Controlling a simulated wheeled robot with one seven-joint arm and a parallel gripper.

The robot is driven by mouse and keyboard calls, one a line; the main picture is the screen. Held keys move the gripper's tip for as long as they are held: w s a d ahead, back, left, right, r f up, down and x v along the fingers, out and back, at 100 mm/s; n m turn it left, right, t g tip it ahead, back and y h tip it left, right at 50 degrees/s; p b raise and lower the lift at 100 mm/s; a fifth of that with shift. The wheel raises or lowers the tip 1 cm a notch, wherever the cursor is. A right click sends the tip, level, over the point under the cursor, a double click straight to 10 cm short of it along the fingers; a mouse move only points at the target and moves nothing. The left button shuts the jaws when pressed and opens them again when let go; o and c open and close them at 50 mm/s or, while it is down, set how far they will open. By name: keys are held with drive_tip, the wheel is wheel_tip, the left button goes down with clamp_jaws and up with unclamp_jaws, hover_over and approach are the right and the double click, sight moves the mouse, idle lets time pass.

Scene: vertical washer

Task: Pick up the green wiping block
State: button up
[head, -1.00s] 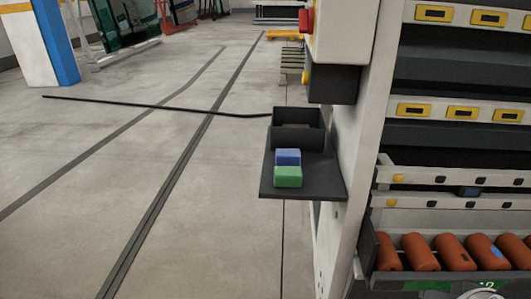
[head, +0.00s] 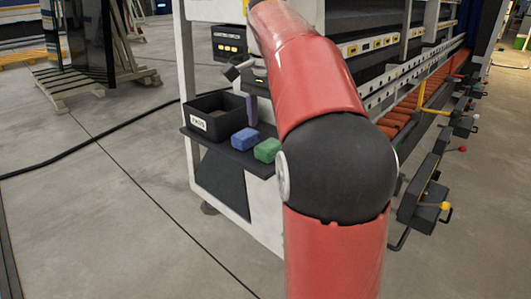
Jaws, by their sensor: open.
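The green wiping block (head: 267,150) lies on the dark shelf (head: 215,149) at the side of the washer, its right end close to the outline of my arm. A blue block (head: 244,140) lies just left of it.
A black open box (head: 215,117) with a white label stands on the shelf, left of the blocks. The white washer frame (head: 262,226) is below. Levers with coloured knobs (head: 445,206) stick out at right.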

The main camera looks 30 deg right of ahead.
sight(265, 146)
drive_tip(key=f, duration=0.2)
drive_tip(key=f+b, duration=0.1)
drive_tip(key=f, duration=0.4)
drive_tip(key=shift+w+f+b, duration=0.2)
drive_tip(key=shift+w+b, duration=0.15)
drive_tip(key=shift+b, duration=0.05)
drive_tip(key=c, duration=1.1)
drive_tip(key=shift+o, duration=0.2)
drive_tip(key=shift+a+r, duration=0.1)
drive_tip(key=shift+r, duration=0.05)
drive_tip(key=shift+r, duration=0.25)
wheel_tip(265, 146, up, 6)
drive_tip(key=shift+a+r+p, duration=0.15)
drive_tip(key=shift+r+p, duration=0.1)
drive_tip(key=shift+p, duration=0.95)
drive_tip(key=s+a, duration=0.3)
drive_tip(key=a, duration=0.6)
drive_tip(key=s+a+b, duration=0.1)
drive_tip(key=s+a, duration=0.2)
drive_tip(key=a, duration=0.6)
drive_tip(key=shift+s+a, duration=0.2)
drive_tip(key=shift+s, duration=0.2)
drive_tip(key=shift+f, duration=0.1)
